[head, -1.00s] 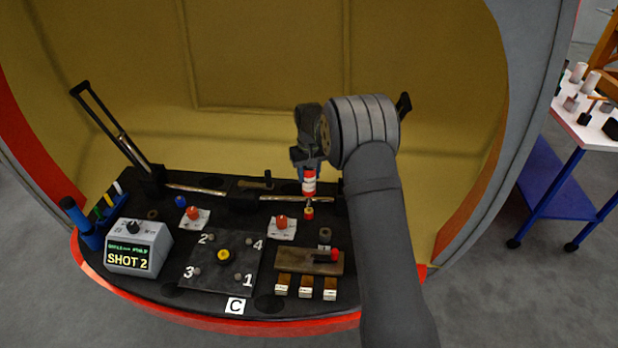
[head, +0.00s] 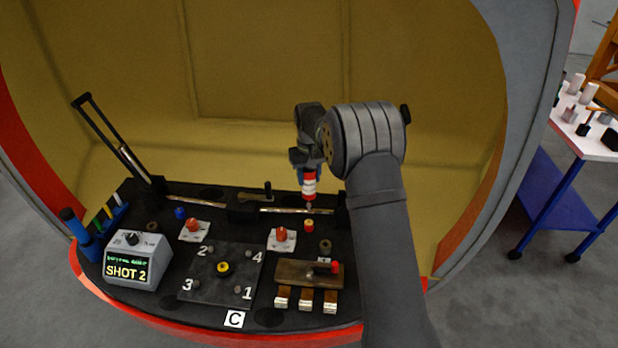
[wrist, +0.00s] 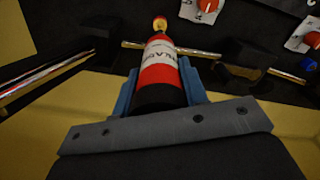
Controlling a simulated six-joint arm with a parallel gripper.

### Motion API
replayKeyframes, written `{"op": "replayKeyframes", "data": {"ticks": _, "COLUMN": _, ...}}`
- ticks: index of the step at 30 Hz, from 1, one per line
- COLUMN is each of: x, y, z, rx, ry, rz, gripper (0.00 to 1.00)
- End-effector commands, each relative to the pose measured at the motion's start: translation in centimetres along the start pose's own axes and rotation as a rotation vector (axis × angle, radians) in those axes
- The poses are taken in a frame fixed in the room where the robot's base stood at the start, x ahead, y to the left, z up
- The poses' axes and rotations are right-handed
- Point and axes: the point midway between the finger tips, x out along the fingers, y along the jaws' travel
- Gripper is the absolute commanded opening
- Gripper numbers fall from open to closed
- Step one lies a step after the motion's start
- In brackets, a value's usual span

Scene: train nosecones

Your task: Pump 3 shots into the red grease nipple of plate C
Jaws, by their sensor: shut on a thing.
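My gripper (head: 309,166) is shut on a red-and-white cylinder tool with a dark end (head: 309,186), held nose down above the back right of the dark table. The tool also shows in the wrist view (wrist: 158,70), between blue jaws. In the head view, a small red-and-yellow fitting (head: 309,225) stands below the tool's tip with a small gap. The grey box (head: 130,262) reads "SHOT 2".
Two red knobs on white plates (head: 194,226) (head: 282,236) stand behind plate C. A brown block with a red-tipped lever (head: 308,273) is at the right front. A metal rod on black supports (head: 285,210) crosses the back. A tall black handle (head: 105,130) rises at left.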

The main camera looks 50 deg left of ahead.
Motion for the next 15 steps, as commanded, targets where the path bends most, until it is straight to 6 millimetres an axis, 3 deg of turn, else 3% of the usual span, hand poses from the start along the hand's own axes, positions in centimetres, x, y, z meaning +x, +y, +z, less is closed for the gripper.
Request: {"op": "replayKeyframes", "data": {"ticks": 15, "x": 1.7, "y": 0.0, "z": 0.0, "rx": 0.000, "ry": -0.001, "rz": 0.000, "gripper": 0.14}}
